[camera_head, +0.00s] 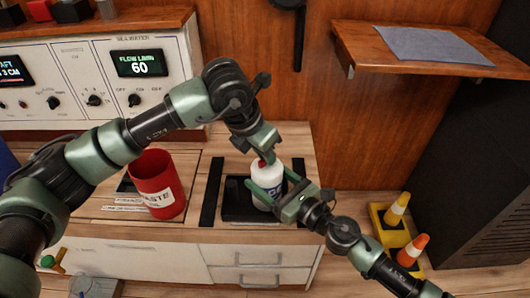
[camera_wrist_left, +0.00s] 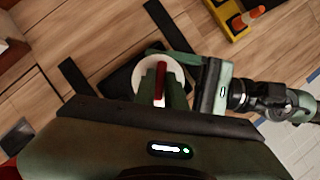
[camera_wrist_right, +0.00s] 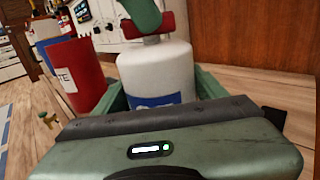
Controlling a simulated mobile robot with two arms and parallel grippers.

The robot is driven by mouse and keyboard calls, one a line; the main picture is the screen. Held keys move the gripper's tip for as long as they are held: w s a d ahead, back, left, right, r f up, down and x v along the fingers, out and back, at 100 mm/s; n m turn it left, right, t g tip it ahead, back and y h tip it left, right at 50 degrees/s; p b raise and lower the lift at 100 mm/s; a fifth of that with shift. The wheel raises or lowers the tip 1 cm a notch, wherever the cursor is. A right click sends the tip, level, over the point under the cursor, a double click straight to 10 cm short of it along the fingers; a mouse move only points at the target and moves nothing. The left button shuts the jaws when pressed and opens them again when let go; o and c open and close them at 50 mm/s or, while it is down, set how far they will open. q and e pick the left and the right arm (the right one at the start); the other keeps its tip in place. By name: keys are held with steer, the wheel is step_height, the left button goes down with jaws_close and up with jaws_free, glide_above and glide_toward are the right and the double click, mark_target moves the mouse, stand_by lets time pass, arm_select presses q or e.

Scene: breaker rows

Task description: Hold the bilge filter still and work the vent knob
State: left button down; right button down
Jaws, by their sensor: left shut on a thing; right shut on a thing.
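The bilge filter (camera_head: 266,180) is a white bottle-shaped body with a blue label. It stands upright on a black tray (camera_head: 236,208) on the counter, and it also shows in the right wrist view (camera_wrist_right: 157,72). Its red vent knob (camera_wrist_left: 160,82) is on top. My left gripper (camera_head: 266,157) comes from above and is shut on the red knob; the fingers hide part of it. My right gripper (camera_head: 268,192) is shut around the white body from the right side, with one finger on each side of it in the right wrist view.
A red waste bin (camera_head: 158,186) stands left of the filter on the counter. Black strips (camera_head: 212,190) flank the tray. A control panel (camera_head: 100,75) is at the back left. A wooden shelf (camera_head: 385,55) is at upper right, and yellow-orange cones (camera_head: 410,250) are on the floor.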

arm_select(q)
steer(key=n+y, duration=0.1)
steer(key=n, duration=0.2)
steer(key=n+t+y, duration=0.1)
steer(key=n, duration=0.2)
steer(key=shift+d+n, duration=0.15)
steer(key=shift+n, duration=0.15)
steer(key=n+y, duration=0.1)
steer(key=n, duration=0.2)
steer(key=n+y, duration=0.1)
steer(key=n, duration=0.2)
steer(key=shift+d+y, duration=0.15)
steer(key=shift+y, duration=0.15)
steer(key=shift+n, duration=0.3)
steer(key=c, duration=1.5)
jaws_free()
arm_select(e)
steer(key=shift+r, duration=0.1)
arm_select(q)
steer(key=shift+o, duration=0.2)
steer(key=shift+s+r, duration=0.1)
steer(key=v, duration=1.1)
steer(key=shift+d+r, duration=0.15)
steer(key=shift+r, duration=0.2)
steer(key=shift+s, duration=0.1)
